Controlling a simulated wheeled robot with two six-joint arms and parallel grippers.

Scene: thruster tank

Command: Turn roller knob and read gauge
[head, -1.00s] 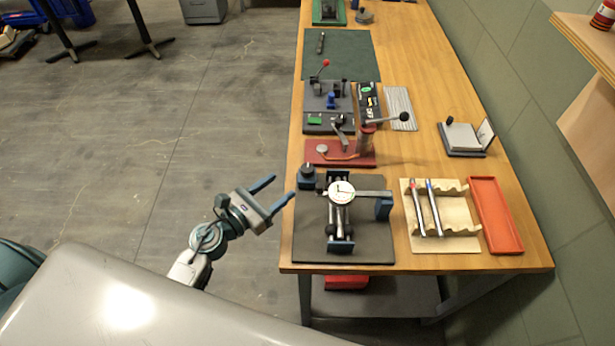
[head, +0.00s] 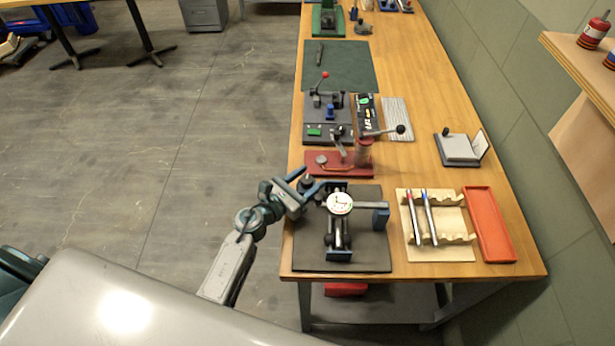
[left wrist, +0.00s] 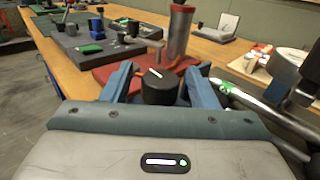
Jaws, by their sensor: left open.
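The gauge (head: 340,203) has a round white dial and sits over a roller fixture on a dark mat (head: 362,258). Its reading is too small to tell. The black knob (left wrist: 160,86) with a white line on top shows in the left wrist view; in the head view it is mostly hidden by my gripper. My left gripper (head: 308,184) is open at the mat's back left corner. In the left wrist view its blue fingers (left wrist: 158,84) stand on either side of the knob; I cannot tell whether they touch it. My right gripper is not in view.
A red base (head: 340,170) with a post and black-tipped lever stands just behind the mat. A wooden rack (head: 455,253) with two pens and an orange tray (head: 490,225) are to the right.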

